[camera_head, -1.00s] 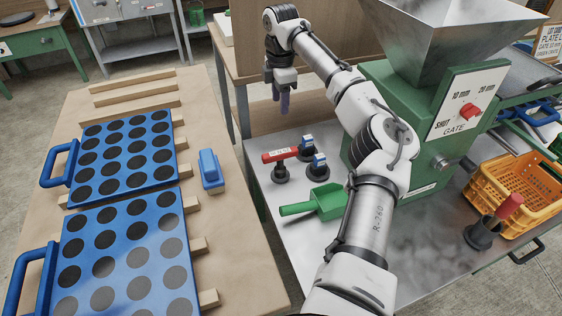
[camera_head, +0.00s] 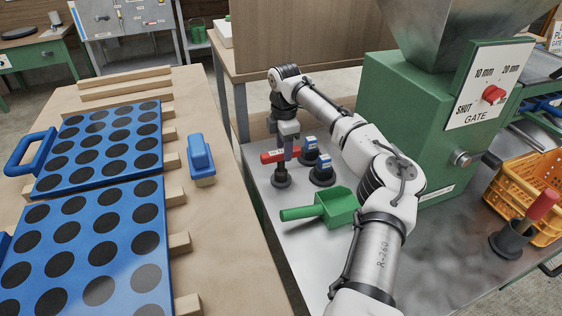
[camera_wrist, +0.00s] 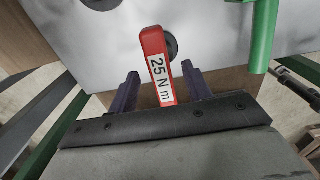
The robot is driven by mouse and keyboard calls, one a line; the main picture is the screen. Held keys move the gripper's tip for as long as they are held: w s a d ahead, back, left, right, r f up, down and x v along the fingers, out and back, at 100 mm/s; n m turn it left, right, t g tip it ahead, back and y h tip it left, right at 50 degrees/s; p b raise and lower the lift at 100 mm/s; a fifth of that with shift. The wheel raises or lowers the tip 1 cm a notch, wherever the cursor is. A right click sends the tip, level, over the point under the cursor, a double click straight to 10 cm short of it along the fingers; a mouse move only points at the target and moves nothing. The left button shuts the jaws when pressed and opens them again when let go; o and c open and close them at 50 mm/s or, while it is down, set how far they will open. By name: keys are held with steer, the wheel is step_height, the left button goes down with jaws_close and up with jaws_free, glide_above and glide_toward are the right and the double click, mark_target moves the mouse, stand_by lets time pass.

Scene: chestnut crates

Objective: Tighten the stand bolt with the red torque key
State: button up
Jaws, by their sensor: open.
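The red torque key (camera_head: 269,157) stands in a black round holder (camera_head: 281,179) on the metal bench. In the wrist view its red handle (camera_wrist: 153,48) carries a "25 N m" label. My gripper (camera_head: 287,153) is down at the key, its purple fingers open. In the wrist view the handle's near end lies between the fingers of my gripper (camera_wrist: 159,77), with a gap visible on both sides. Two blue-topped keys (camera_head: 310,144) (camera_head: 324,161) stand in black holders just right of it. I cannot pick out the stand bolt.
A green scoop (camera_head: 330,208) lies in front of the holders. The green hopper machine (camera_head: 420,110) stands behind my arm. A red-handled tool (camera_head: 541,206) stands in a black holder beside an orange crate (camera_head: 520,183). Blue trays (camera_head: 165,215) fill the left table.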

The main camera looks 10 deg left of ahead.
mark_target(281, 171)
steer(key=f, duration=0.6)
steer(key=shift+s+a+f+b, duration=0.2)
steer(key=shift+s+a+b, duration=0.1)
steer(key=shift+a+b, duration=0.1)
jaws_close()
